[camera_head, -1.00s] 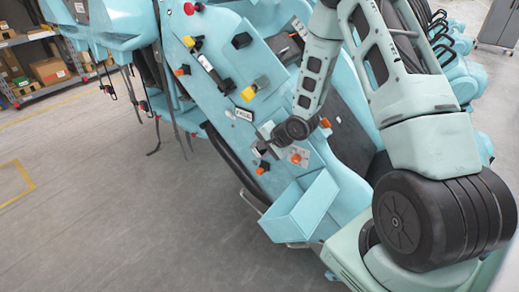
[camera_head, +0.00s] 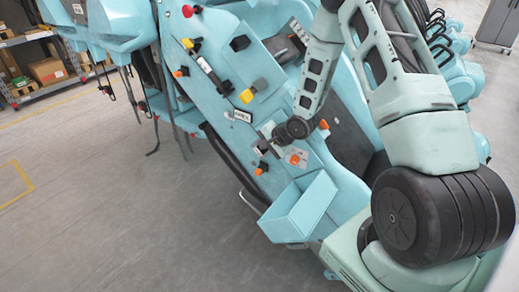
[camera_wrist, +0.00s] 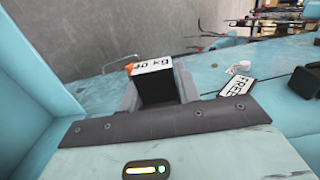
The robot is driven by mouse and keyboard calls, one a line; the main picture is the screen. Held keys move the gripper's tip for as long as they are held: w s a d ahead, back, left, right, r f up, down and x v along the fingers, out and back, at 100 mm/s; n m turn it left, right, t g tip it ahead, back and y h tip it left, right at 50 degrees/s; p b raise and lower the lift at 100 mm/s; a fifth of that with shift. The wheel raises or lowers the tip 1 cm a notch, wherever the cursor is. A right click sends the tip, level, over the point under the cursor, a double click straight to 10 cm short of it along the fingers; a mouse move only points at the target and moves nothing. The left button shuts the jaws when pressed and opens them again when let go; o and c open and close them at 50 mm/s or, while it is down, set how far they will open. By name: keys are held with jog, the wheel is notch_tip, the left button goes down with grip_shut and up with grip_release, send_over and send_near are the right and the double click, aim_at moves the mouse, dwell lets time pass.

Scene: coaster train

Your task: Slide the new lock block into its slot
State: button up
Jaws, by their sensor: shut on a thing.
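In the wrist view a dark block (camera_wrist: 156,90) stands between the two grey fingers of my gripper (camera_wrist: 157,94). A white "kg" label (camera_wrist: 152,66) shows at its far end, with a bit of orange at the label's left. My gripper is shut on this block. In the head view my gripper (camera_head: 266,142) is low over the light-blue console (camera_head: 222,100), with a small dark piece at its tip. The slot cannot be made out, and I cannot tell whether the block touches the console.
An open light-blue bin (camera_head: 300,208) is close below my gripper. Orange knobs (camera_head: 261,169) (camera_head: 294,159) and a yellow button (camera_head: 247,96) stick up nearby. A "FREE" plate (camera_wrist: 237,87) lies right of the block in the wrist view. Open floor (camera_head: 110,220) is at left.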

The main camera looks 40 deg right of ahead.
jog(key=shift+w+d+p, duration=0.3)
jog(key=shift+d+p, duration=0.3)
jog(key=shift+d, duration=0.2)
jog(key=shift+w+d+p, duration=0.25)
jog(key=shift+d+p, duration=0.3)
jog(key=shift+d, duration=0.25)
jog(key=o, duration=1.2)
jog(key=shift+c, duration=0.2)
jog(key=shift+d, duration=0.1)
jog(key=p+v, duration=0.1)
jog(key=v, duration=1.6)
jog(key=shift+s, duration=0.15)
jog(key=shift+r, duration=0.1)
